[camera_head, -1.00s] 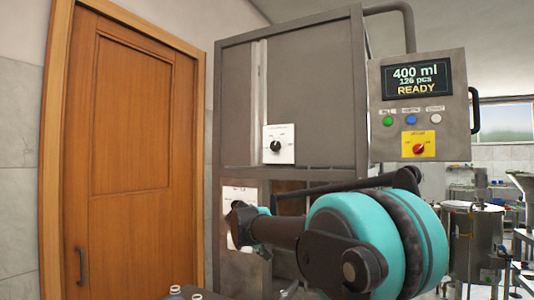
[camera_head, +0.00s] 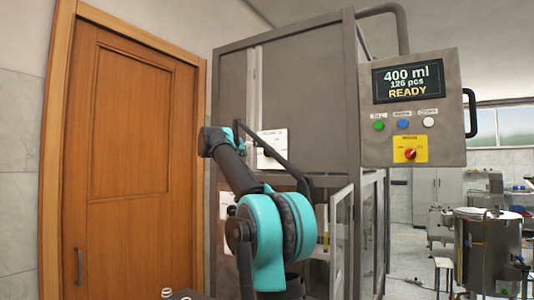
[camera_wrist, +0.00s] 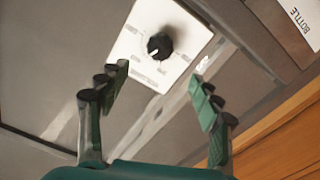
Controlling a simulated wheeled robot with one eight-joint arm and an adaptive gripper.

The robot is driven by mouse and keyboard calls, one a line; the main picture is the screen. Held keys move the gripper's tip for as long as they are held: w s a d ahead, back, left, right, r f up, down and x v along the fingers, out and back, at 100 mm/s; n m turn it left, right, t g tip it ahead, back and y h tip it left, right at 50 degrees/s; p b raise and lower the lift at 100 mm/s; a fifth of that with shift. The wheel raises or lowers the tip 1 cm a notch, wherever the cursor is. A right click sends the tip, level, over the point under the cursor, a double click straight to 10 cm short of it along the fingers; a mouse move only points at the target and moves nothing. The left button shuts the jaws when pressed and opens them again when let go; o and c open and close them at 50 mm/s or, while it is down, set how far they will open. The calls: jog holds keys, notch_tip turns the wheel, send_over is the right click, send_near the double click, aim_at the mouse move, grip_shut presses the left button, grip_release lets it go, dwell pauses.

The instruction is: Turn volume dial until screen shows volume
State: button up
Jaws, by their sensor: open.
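The screen (camera_head: 408,81) on the control box reads 400 ml, 126 pcs, READY. A black dial on a white plate (camera_head: 278,139) is on the upper front of the grey cabinet, partly behind my arm in the head view. In the wrist view the black dial (camera_wrist: 160,45) sits on its white plate (camera_wrist: 139,22), ahead of and between my fingertips. Its labels are too blurred to read. My gripper (camera_wrist: 158,80) is open and empty, apart from the dial. A lower white plate (camera_head: 226,204) is mostly hidden by my arm in the head view.
The control box (camera_head: 450,141) has green, blue and white buttons and a red knob (camera_head: 410,154) on a yellow plate. A wooden door (camera_head: 125,120) stands left. A glass cabinet door (camera_head: 341,240) hangs open at lower right.

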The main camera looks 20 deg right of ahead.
aim_at(267, 151)
jog(key=x, duration=1.3)
jog(key=shift+w+d, duration=0.1)
jog(key=c, duration=1.2)
